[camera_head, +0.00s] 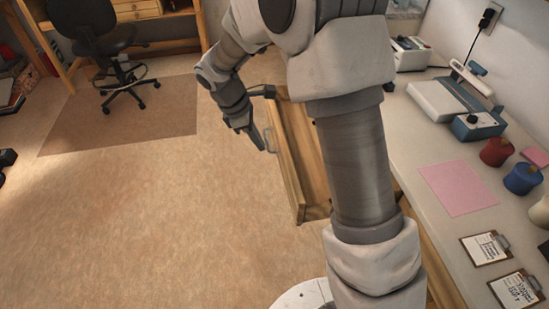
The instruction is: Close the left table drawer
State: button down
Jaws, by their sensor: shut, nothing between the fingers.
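An open wooden drawer (289,165) sticks out from under the worktable (404,125), over the floor to its left. Its front panel faces left and carries a grey bar handle (285,157). My gripper (262,146) is shut and empty, pointing down just left of the front panel, close to the handle. I cannot tell whether it touches the handle or panel. My arm crosses in front and hides much of the drawer's inside and its right end at the table.
The worktable carries a pink sheet (458,189), a grey and white device (457,105), red and blue containers (521,179) and clipboards (485,247). An office chair (115,50) stands on a brown mat (120,120) at upper left. The floor left of the drawer is clear.

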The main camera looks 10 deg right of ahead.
notch_tip(320, 180, down, 6)
jog(key=a+n, duration=0.2)
jog(key=b, duration=0.4)
send_near(287, 180)
jog(key=shift+a+x, duration=0.2)
jog(key=shift+x, duration=1.15)
jog(key=shift+a+x, duration=0.15)
jog(key=shift+x, duration=1.2)
jog(key=shift+f, duration=0.1)
jog(key=shift+d, duration=0.4)
jog(key=d+p, duration=0.7)
jog(key=d, duration=2.3)
jog(key=shift+d, duration=0.25)
